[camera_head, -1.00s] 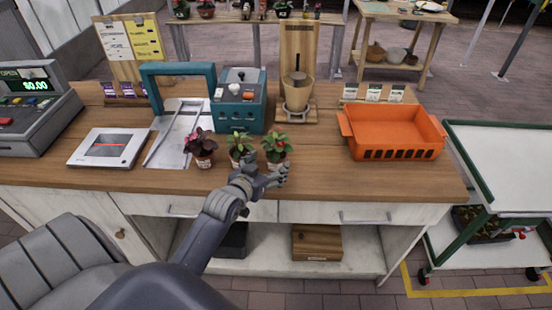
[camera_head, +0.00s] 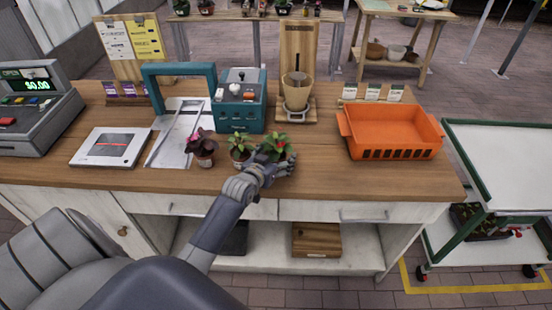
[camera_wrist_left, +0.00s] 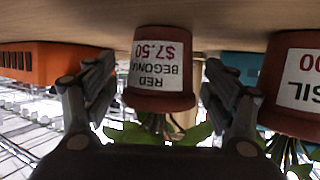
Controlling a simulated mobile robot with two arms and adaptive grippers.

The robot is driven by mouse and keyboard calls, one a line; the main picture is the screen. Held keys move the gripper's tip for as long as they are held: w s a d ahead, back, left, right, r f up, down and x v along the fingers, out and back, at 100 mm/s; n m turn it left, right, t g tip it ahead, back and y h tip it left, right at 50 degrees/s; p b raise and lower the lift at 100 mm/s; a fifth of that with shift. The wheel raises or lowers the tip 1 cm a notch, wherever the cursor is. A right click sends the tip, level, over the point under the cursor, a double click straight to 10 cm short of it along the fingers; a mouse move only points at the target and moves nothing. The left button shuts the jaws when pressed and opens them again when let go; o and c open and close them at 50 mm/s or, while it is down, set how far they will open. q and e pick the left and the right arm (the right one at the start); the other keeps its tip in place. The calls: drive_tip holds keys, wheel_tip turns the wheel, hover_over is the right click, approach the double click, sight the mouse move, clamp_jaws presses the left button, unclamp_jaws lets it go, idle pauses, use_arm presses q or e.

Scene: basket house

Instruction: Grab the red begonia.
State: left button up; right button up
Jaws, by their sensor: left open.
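The red begonia (camera_head: 280,146) is a small plant with green leaves and a red bloom in a terracotta pot, the rightmost of three plants at the counter's front. In the left wrist view, upside down, its pot (camera_wrist_left: 165,88) reads "RED BEGONIA $7.50". My left gripper (camera_head: 279,164) is open at the pot, which hides most of the pot in the head view. In the wrist view the left gripper's fingers (camera_wrist_left: 157,98) stand on either side of the pot, with gaps showing. My right gripper is not in view.
A green potted plant (camera_head: 240,148) stands close left of the begonia; its label (camera_wrist_left: 303,80) ends in "SIL". A dark-leaved plant (camera_head: 201,147) is further left. An orange crate (camera_head: 392,153) stands to the right, with bare counter between. A teal machine (camera_head: 240,116) is behind.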

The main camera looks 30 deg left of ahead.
use_arm(q)
drive_tip(key=c, duration=1.2)
drive_tip(key=shift+o, duration=0.2)
drive_tip(key=shift+r, duration=0.1)
